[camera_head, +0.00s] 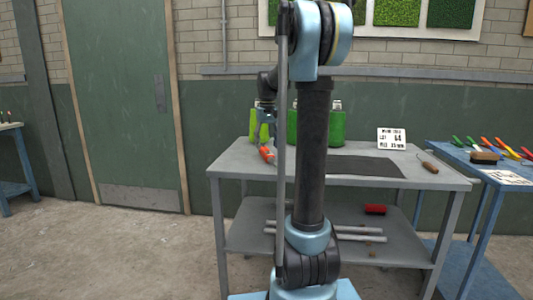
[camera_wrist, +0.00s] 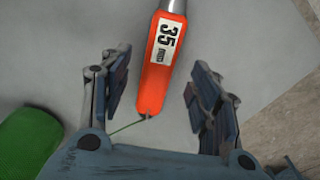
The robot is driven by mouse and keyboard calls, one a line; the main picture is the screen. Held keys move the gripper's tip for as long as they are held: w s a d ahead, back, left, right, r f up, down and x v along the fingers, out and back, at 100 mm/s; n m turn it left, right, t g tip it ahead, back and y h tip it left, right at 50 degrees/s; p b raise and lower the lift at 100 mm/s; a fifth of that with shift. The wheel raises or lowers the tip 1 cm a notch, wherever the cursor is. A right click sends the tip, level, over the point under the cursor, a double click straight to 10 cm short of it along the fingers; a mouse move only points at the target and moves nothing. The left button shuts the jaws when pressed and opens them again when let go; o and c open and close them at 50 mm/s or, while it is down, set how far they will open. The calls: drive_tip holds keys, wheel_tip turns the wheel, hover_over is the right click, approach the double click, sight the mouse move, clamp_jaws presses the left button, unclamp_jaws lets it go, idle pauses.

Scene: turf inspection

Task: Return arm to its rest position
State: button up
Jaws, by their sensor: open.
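My gripper (camera_wrist: 158,85) is open in the wrist view, its two fingers spread on either side of an orange tool (camera_wrist: 156,75). The tool has a white label reading 35 and a thin green cord at its lower end. Neither finger appears to touch it; its upper end is cut off by the frame. In the head view my gripper (camera_head: 264,112) hangs over the left part of the grey table (camera_head: 225,161), above the orange tool (camera_head: 266,154), partly hidden by my arm. The arm rises in front of the table and bends at the top.
Green containers (camera_head: 315,126) stand at the table's back; one green object (camera_wrist: 28,140) shows left of my gripper. A dark mat (camera_head: 365,167), a sign (camera_head: 391,138) and a small wooden-handled tool (camera_head: 428,165) lie to the right. A blue table (camera_head: 463,155) stands farther right. Floor at left is clear.

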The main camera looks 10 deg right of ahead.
wheel_tip(320, 180, up, 6)
drive_tip(key=r, duration=0.1)
drive_tip(key=s+f+t, duration=0.1)
drive_tip(key=s+f, duration=0.3)
drive_tip(key=s, duration=0.6)
drive_tip(key=s+f, duration=0.5)
drive_tip(key=s, duration=0.5)
drive_tip(key=s+f+t, duration=0.1)
drive_tip(key=s+f, duration=1.5)
drive_tip(key=f, duration=0.1)
drive_tip(key=shift+s+f+m, duration=0.3)
drive_tip(key=shift+f+m, duration=0.05)
drive_tip(key=shift+m, duration=0.05)
